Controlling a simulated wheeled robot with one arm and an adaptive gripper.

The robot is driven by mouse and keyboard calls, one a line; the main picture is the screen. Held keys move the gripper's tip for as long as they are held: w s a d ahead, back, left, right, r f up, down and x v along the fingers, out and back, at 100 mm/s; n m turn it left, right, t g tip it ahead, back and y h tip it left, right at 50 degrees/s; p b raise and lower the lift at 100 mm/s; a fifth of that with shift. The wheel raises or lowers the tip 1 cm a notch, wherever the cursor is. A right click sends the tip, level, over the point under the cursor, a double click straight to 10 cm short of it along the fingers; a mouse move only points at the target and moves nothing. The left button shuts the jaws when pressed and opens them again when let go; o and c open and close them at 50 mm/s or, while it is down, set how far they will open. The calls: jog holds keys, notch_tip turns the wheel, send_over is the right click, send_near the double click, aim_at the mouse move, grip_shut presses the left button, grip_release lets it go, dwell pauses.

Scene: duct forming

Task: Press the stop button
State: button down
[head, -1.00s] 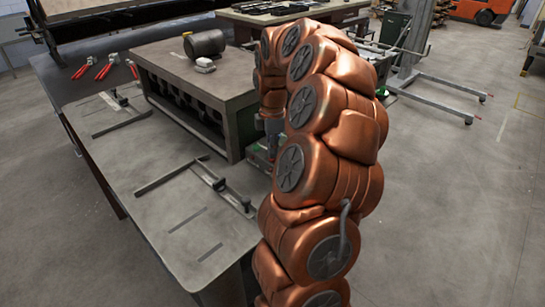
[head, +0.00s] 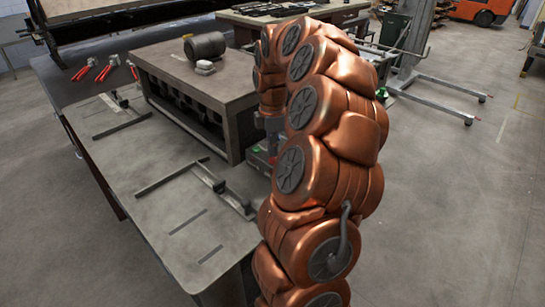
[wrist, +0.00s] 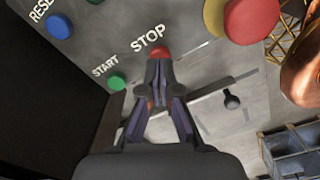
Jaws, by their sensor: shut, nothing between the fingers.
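The red stop button (wrist: 161,51) is on the grey control panel (wrist: 195,50), just below the word STOP in the wrist view. My gripper (wrist: 160,68) is shut and empty. Its fingertips point at the stop button and cover its lower part. I cannot tell whether they touch it. In the head view my arm hides most of the gripper and the panel; only a small part of the panel shows beside the bench.
A green start button (wrist: 117,82), a blue reset button (wrist: 59,27) and a large red button (wrist: 250,17) with a yellow ring surround the stop button. A grey bench (head: 165,63) with a dark cylinder (head: 205,46) stands left of my arm. Open floor lies to the right.

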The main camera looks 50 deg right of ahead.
aim_at(272, 159)
jog(key=shift+r+p, duration=0.95)
jog(key=shift+r, duration=1.55)
